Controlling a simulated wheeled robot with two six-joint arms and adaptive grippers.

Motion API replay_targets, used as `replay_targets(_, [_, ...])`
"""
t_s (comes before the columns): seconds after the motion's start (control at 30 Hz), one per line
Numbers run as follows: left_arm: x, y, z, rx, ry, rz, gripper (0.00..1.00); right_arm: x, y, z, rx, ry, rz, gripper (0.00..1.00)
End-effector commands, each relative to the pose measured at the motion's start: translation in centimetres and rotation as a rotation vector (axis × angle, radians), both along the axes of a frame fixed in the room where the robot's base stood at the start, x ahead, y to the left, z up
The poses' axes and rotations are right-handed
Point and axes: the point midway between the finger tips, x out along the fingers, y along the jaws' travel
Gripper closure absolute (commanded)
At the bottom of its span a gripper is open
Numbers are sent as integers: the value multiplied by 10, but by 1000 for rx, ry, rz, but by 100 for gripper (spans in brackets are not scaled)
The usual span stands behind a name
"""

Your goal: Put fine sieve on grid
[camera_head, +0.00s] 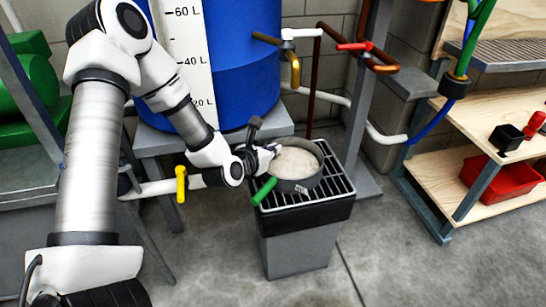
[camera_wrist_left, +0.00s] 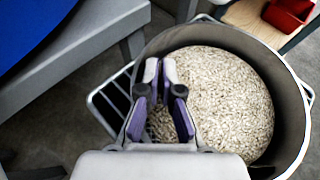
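A round grey sieve (camera_head: 312,183) full of pale grains, with a green handle (camera_head: 263,190) at its front left, appears to sit on the black grid (camera_head: 335,192) over a grey bin. My left gripper (camera_head: 272,151) is at the sieve's left rim. In the left wrist view the sieve (camera_wrist_left: 285,75) fills the right half. There my left gripper's purple-padded fingers (camera_wrist_left: 161,85) overlap the grains, with a narrow gap between them and nothing visibly held. The rim beneath the gripper is hidden. My right gripper is not in view.
A blue tank (camera_head: 245,65) with a litre scale stands on a grey table behind the gripper. Pipes with yellow and red valve levers (camera_head: 355,46) run behind the bin. A wooden shelf with a red tray (camera_head: 503,180) is at right. The floor in front is clear.

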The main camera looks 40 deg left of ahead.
Motion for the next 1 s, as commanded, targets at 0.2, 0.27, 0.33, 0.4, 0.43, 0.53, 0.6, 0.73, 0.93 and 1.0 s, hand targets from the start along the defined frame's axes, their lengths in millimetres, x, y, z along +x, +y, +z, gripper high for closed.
replay_targets(0.2, [0,0,1,0,-3,0,100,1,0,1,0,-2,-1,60])
replay_targets(0.27, [0,0,-1,0,-3,0,100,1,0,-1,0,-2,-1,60])
replay_targets(0.33, [0,0,-3,0,-1,0,93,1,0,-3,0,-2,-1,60])
replay_targets(0.4, [0,0,-2,0,-1,0,69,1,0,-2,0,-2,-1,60])
replay_targets(0.43, [0,0,-2,0,-1,0,69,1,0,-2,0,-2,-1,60])
replay_targets(0.53, [0,0,-2,0,-1,0,69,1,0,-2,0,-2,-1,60])
replay_targets(0.6, [0,0,-2,0,-1,0,69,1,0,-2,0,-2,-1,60])
replay_targets(0.73, [0,0,1,0,-1,0,69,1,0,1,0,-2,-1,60])
replay_targets(0.93, [-25,-1,17,-7,0,4,69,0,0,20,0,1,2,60])
replay_targets(1.0, [-43,-2,25,-9,0,5,69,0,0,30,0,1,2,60])
